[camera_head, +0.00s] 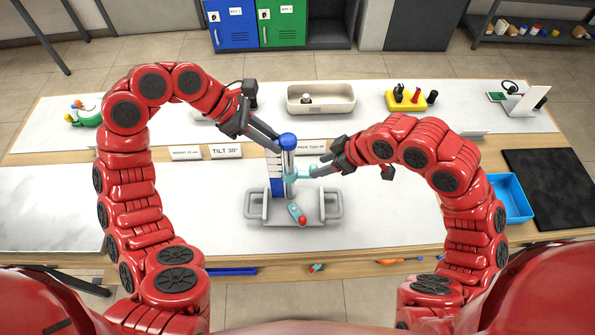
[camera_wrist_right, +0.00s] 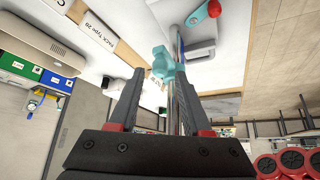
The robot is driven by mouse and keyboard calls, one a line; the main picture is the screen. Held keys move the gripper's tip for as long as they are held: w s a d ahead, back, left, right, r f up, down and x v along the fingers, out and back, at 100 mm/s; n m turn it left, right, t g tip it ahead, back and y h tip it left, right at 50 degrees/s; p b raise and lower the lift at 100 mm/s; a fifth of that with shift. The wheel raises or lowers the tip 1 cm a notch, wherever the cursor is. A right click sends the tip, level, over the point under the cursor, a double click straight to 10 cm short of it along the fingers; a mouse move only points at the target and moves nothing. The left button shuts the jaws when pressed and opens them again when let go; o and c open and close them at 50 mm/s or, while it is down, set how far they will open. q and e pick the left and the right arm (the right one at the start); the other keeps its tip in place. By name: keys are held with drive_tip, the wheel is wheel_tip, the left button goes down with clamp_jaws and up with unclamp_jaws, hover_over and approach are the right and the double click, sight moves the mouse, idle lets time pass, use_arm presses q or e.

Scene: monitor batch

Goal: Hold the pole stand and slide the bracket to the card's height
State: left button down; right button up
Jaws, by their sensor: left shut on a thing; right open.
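The pole stand has a grey base with side handles (camera_head: 267,220), an upright pole, a blue and white scale (camera_head: 277,182) and a blue ball top (camera_head: 288,141). My left gripper (camera_head: 281,143) is shut on the pole stand at its top. The cyan bracket (camera_head: 291,175) sits partway up the pole; its knob (camera_wrist_right: 163,65) shows in the right wrist view. My right gripper (camera_head: 315,172) is open, its fingertips close around the knob; contact is unclear. A cyan clamp lever with a red end (camera_head: 297,214) lies low over the base. A height card (camera_head: 186,153) stands left, its number too small to read surely.
A TILT 30° card (camera_head: 226,151) and a pack card (camera_head: 311,146) stand behind the stand. A cream tray (camera_head: 320,99) and yellow holder (camera_head: 405,101) are at the back. A blue bin (camera_head: 511,198) is right. The table left of the stand is clear.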

sight(299, 171)
drive_tip(key=shift+x, duration=1.2)
clamp_jaws()
